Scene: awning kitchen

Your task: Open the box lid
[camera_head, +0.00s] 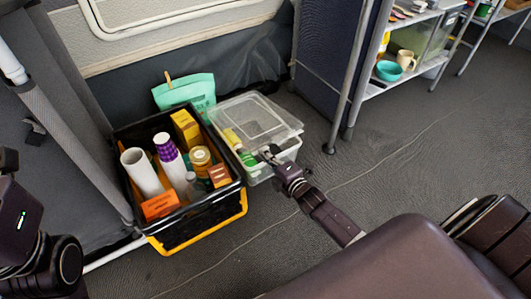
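A clear plastic box (256,172) stands on the grey floor near the middle of the view. Small yellow and green items show inside it. My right gripper (270,153) is at the box's front right side, by the lid's near edge. Its fingertips are small and dark, so contact and finger opening are unclear. My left arm shows at the left edge, but its gripper is not visible.
A black and yellow crate (196,222) full of bottles and cartons stands against the box's left side. A teal bag (185,92) is behind it. A blue panel and metal-legged shelf (404,78) stand at the back right.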

